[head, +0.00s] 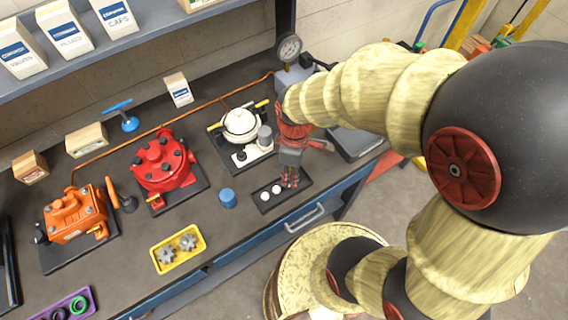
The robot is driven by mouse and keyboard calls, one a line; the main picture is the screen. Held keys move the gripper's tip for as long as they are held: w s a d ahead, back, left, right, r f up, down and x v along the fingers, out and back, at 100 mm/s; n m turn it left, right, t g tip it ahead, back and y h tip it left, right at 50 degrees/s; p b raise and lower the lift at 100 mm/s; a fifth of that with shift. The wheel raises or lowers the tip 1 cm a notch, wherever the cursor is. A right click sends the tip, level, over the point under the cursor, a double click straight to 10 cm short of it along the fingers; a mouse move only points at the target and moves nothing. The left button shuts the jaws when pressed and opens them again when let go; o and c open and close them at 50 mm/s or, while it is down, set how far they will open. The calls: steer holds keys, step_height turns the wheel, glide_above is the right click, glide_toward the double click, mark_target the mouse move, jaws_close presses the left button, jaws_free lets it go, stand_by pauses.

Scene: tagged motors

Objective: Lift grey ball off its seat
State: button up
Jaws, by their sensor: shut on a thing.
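A small black seat plate (263,208) lies on the bench near its front edge. Two pale balls show on it, a left ball (265,196) and a middle ball (277,189). My gripper (290,182) points down at the right end of the plate, with its fingers closed on a ball there. That ball is hidden by the fingers, so its colour and any gap below it cannot be made out.
A white-topped motor (241,123) with a grey cylinder (265,137) beside it stands behind the plate. A red motor (163,167), an orange motor (77,214) and a yellow gear tray (163,257) lie farther left.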

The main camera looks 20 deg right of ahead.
steer(key=r+p, duration=0.1)
steer(key=s+r+p, duration=0.1)
steer(key=s+r, duration=0.1)
steer(key=r, duration=0.1)
steer(key=shift+p, duration=0.4)
steer(key=shift+w+f, duration=0.1)
